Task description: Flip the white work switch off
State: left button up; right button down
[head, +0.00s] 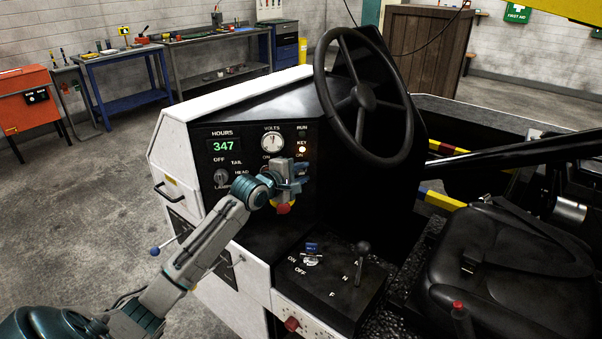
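The dashboard panel (240,133) of the belt loader faces me. My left gripper (299,172) is at the panel's lower right, in front of the switch row. The white work switch does not show clearly; the gripper and wrist cover that part of the panel. An "ON" label (267,157) shows just above the gripper. I cannot tell whether the fingers touch anything or how far apart they are. My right gripper is out of view.
A red button (283,209) on yellow sits just below the gripper. A rotary light knob (221,177) is to its left, a volts gauge (272,142) above. The steering wheel (362,97) is close on the upper right. A gear lever (361,262) stands below right.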

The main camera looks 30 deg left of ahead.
pick_arm(q)
grip_shut()
jog(key=shift+f, duration=0.1)
jog(key=shift+f+m+t+b, duration=0.7)
jog(key=shift+m+t+b, duration=0.2)
jog(key=shift+b, duration=0.2)
jog(key=f+m+t+b, duration=0.1)
jog(key=m+t+b, duration=0.1)
jog(key=b, duration=0.3)
jog(key=shift+f+m+t+b, duration=0.15)
jog(key=shift+m+t+b, duration=0.15)
jog(key=shift+b, duration=0.1)
jog(key=shift+m+h+b, duration=0.3)
jog(key=shift+m+b, duration=0.2)
jog(key=shift+b, duration=0.4)
jog(key=shift+o, duration=0.9)
grip_release()
jog(key=shift+r, duration=0.2)
